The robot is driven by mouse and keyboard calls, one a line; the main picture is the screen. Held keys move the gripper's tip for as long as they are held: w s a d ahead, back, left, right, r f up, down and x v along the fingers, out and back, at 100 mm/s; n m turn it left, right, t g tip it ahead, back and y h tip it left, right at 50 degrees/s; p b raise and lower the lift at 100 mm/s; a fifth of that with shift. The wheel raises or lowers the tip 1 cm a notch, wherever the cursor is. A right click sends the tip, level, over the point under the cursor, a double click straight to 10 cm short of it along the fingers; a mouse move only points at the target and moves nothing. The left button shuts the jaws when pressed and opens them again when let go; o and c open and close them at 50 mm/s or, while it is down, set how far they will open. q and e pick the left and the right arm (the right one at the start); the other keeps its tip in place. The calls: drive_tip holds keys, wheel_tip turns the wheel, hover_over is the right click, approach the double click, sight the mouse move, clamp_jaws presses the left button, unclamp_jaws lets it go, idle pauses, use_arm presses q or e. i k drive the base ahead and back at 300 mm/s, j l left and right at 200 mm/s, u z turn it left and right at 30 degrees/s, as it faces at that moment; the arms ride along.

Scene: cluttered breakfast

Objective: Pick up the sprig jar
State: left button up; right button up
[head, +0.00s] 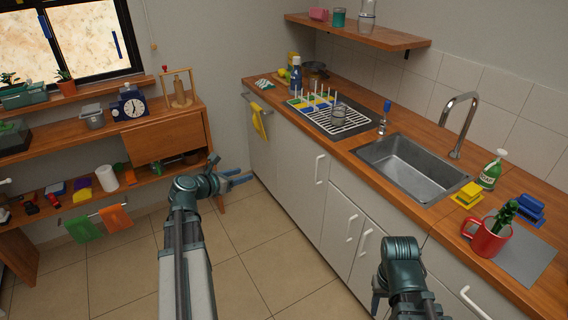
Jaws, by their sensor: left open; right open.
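I cannot make out a sprig jar for certain. A small clear glass jar (382,127) with a blue-topped thing in it stands at the sink's far left corner. A red mug (487,240) holding something dark green stands on the counter at the right. A clear jar (366,20) is on the upper shelf. My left gripper (241,180) is open and empty above the floor, left of the cabinets, apart from all of these. My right gripper (377,294) is low in front of the cabinets, mostly hidden by its own wrist, open and apart from the mug.
The sink (420,195) and tap (462,120) lie mid-counter. A dish rack (338,124) with a glass stands beyond. A green bottle (490,174), yellow sponge (468,193) and blue item (520,207) stand near the mug. Potted plants and a clock (132,106) fill the left shelves.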

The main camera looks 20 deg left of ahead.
sight(339, 109)
drive_tip(key=i+j+z, duration=0.35)
drive_tip(key=j, duration=0.2)
drive_tip(key=i+j+z, duration=0.3)
drive_tip(key=j, duration=0.35)
drive_tip(key=i+j+z, duration=0.35)
drive_tip(key=j, duration=0.35)
